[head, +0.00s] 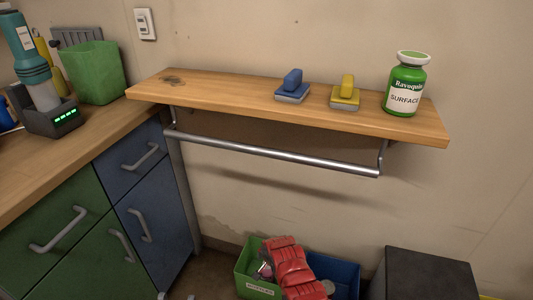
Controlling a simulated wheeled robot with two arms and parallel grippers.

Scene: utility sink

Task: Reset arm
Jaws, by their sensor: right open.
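What appears to be my right gripper (283,247) is low in the head view. It is a red, ridged shape at the bottom edge, in front of a green box and a blue box. It is open. Its fingers are hard to make out, and I see nothing clearly held in it. It is well below the wooden shelf and its metal rail. My left gripper is not in view.
A wooden shelf (235,99) carries a blue block, a yellow block and a green bottle (406,77). A metal rail (270,151) hangs beneath. A green box (247,287), blue box (347,270) and dark box (430,270) stand low. The counter is left.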

